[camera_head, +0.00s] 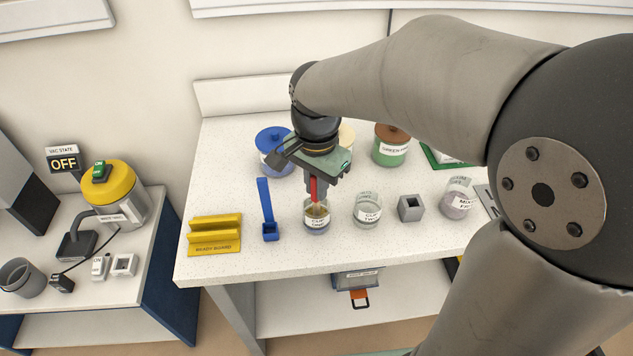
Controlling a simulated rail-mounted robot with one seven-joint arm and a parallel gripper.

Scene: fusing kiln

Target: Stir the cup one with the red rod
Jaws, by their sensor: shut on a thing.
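Cup one (317,223) is a clear, labelled cup with dark contents, near the front middle of the white speckled table. My gripper (320,184) is directly above it, pointing down and shut on the red rod (313,190). The rod's red upper part shows between the jaws, and its lower part reaches down to the cup's mouth. The rod's lower tip is hard to make out, so I cannot tell how deep it sits. Cup two (367,213), also clear and labelled, stands just to the right.
Left of cup one are a blue scoop (268,222) and a yellow holder (214,236). A grey square block (410,208) and a mixed-frit cup (458,199) stand right. Blue (272,150) and green (390,148) jars stand behind. The front table strip is clear.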

